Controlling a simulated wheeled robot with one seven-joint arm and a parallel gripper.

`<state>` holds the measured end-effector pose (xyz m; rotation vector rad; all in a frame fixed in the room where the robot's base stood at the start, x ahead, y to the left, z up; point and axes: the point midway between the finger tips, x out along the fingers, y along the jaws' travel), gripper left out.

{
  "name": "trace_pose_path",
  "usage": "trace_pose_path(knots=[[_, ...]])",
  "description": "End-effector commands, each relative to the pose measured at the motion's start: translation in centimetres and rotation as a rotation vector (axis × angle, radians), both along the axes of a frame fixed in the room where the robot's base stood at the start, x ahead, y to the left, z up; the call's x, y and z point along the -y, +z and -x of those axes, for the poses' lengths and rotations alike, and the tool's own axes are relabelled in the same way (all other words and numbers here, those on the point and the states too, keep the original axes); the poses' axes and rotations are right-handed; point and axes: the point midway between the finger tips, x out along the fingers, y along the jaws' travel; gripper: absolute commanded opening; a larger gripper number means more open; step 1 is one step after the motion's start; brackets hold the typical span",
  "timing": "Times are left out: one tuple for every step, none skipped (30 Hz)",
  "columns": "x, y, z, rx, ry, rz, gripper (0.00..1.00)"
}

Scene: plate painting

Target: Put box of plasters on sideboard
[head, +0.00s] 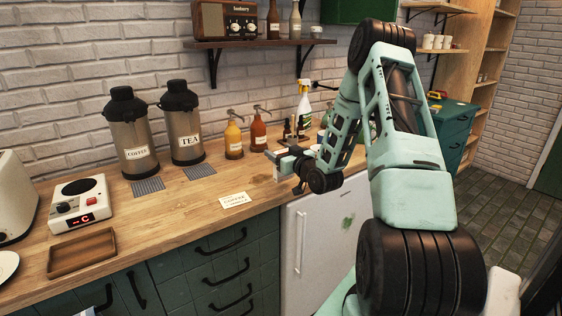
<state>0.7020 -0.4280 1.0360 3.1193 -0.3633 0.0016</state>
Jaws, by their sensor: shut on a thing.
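My gripper (284,174) is at the end of my arm, over the front edge of the wooden counter near the white fridge. It is shut on a small pale thing (277,173), which I take to be the box of plasters. Only a sliver of it shows, and the fingers hide the rest. A dark teal cabinet (451,130) stands at the right behind my arm, with a few small things on top. I cannot tell for sure whether this is the sideboard.
The wooden counter (200,212) holds coffee (130,135) and tea (183,125) dispensers, sauce bottles (258,132), a spray bottle (304,108), a hot plate (83,203) and a wooden tray (82,252). A white fridge (325,238) stands below. Tiled floor (500,205) is open at the right.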

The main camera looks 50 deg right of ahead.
Motion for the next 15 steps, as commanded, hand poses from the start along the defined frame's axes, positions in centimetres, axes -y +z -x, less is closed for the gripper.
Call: trace_pose_path(knots=[[0.0,-0.8,0.0,-0.003,-0.001,-0.005,0.40],[0.0,-1.3,0.1,-0.003,-0.001,-0.006,0.40],[0.0,-1.7,0.0,-0.002,-0.001,-0.004,0.40],[0.0,-2.1,0.0,-0.002,-0.001,-0.004,0.40],[0.0,-2.4,0.0,-0.002,-0.001,-0.003,0.40],[0.0,-2.7,0.0,-0.002,-0.001,-0.003,0.40],[0.0,-2.9,0.0,-0.001,-0.001,-0.002,0.40],[0.0,-3.0,0.0,-0.001,-0.001,-0.002,0.40],[0.0,-3.0,0.0,-0.001,-0.001,-0.001,0.40],[0.0,-3.0,0.0,0.000,-0.001,-0.001,0.40],[0.0,-3.0,0.0,0.000,-0.001,-0.001,0.40],[0.0,-3.0,0.0,0.000,-0.001,-0.001,0.40],[0.0,-3.0,0.0,0.000,-0.001,-0.001,0.40],[0.0,-3.0,0.0,0.000,-0.001,-0.001,0.40],[0.0,-3.0,0.0,0.000,-0.001,-0.001,0.40]])
